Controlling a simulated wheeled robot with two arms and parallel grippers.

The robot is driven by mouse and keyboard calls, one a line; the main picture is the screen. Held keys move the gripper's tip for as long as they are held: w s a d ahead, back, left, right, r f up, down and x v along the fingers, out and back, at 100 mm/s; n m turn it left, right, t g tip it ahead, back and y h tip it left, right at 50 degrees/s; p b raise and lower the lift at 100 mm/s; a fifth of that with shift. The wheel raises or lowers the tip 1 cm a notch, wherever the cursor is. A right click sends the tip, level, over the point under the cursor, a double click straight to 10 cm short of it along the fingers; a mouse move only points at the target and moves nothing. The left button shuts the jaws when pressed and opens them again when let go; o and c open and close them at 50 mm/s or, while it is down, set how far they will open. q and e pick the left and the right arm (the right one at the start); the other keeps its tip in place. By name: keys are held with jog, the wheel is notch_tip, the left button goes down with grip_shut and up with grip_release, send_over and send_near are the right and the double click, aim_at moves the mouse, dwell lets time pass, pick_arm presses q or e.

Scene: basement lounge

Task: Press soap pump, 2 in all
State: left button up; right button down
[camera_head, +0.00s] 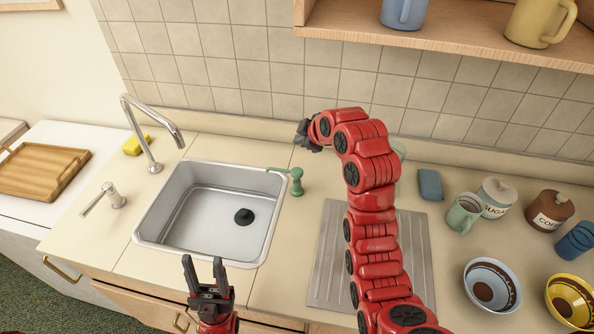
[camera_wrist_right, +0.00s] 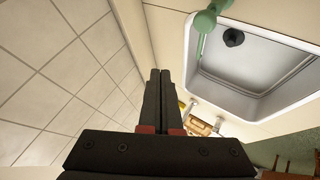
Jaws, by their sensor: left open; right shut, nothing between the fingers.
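The green soap pump (camera_head: 297,181) stands on the counter at the right rim of the sink, its spout pointing left over the basin. In the right wrist view the green pump (camera_wrist_right: 207,20) shows at the top, right of the fingers. My right gripper (camera_head: 301,143) is shut and empty, near the tiled wall behind and above the pump, apart from it. Its dark fingers (camera_wrist_right: 160,75) lie together in the right wrist view. My left gripper (camera_head: 204,263) is open and empty, in front of the sink's near edge.
A yellow sponge (camera_head: 135,145) lies by the faucet. Mugs, canisters and bowls (camera_head: 493,285) stand right of my right arm. A shelf (camera_head: 430,38) hangs above.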

jog(key=shift+f, duration=0.2)
send_over(300, 173)
notch_tip(300, 173, down, 6)
jog(key=shift+r, duration=0.15)
jog(key=shift+f+b, duration=0.45)
jog(key=shift+f, duration=0.35)
jog(key=shift+f+b, duration=0.4)
jog(key=shift+f, duration=0.2)
dwell(1.1)
jog(key=shift+f+b, duration=0.5)
jog(key=shift+b, duration=0.2)
